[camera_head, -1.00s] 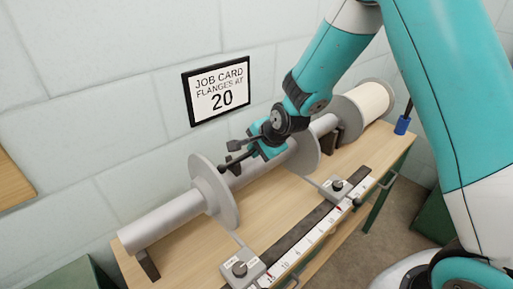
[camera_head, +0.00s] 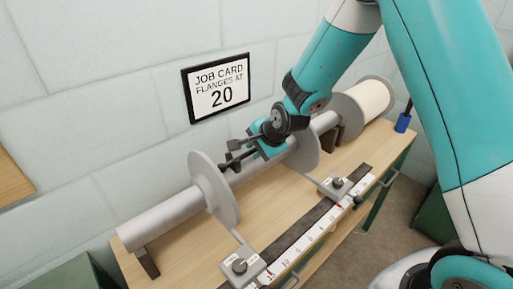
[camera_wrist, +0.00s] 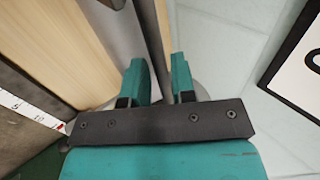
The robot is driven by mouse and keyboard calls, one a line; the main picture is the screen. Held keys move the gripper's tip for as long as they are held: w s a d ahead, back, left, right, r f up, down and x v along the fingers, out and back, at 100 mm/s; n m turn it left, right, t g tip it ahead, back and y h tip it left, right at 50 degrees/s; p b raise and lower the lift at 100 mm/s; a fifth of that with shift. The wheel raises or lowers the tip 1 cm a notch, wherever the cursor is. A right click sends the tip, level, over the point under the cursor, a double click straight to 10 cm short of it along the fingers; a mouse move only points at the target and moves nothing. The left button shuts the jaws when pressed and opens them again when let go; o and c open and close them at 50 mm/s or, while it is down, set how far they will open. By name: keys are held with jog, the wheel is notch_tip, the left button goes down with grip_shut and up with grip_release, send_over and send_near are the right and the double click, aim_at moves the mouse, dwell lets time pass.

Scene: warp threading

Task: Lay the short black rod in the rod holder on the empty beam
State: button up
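The empty beam (camera_head: 165,218) is a grey tube lying along the bench, with two grey flange discs on it; the near disc (camera_head: 215,188) shows most clearly. My gripper (camera_wrist: 160,85) is over the beam between the flanges. Its two teal fingers are close together on a thin rod (camera_wrist: 154,35), which looks grey-brown in the wrist view. In the head view the dark rod (camera_head: 230,166) points left towards the near flange. Whether it touches the beam cannot be told. The blue rod holder (camera_head: 403,123) stands at the bench's far right end with a black rod (camera_head: 409,105) upright in it.
A spool of pale thread (camera_head: 370,100) lies behind the far flange. A white scale (camera_head: 310,240) with two clamp blocks (camera_head: 240,266) runs along the bench front. The wall with a job card reading 20 (camera_head: 218,88) is close behind the beam.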

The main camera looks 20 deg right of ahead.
jog(key=shift+o, duration=1.2)
jog(key=b+v, duration=0.1)
jog(key=v, duration=1.6)
jog(key=s+a+r+n+g, duration=0.1)
jog(key=s+a+n+g, duration=0.2)
jog(key=s+n, duration=0.7)
jog(key=s+a+r+n+g+y, duration=0.1)
jog(key=s+a+n+g, duration=0.2)
jog(key=s+n, duration=0.7)
jog(key=shift+s+a+n+g+y, duration=0.3)
jog(key=shift+s+a, duration=0.6)
jog(key=shift+a, duration=0.05)
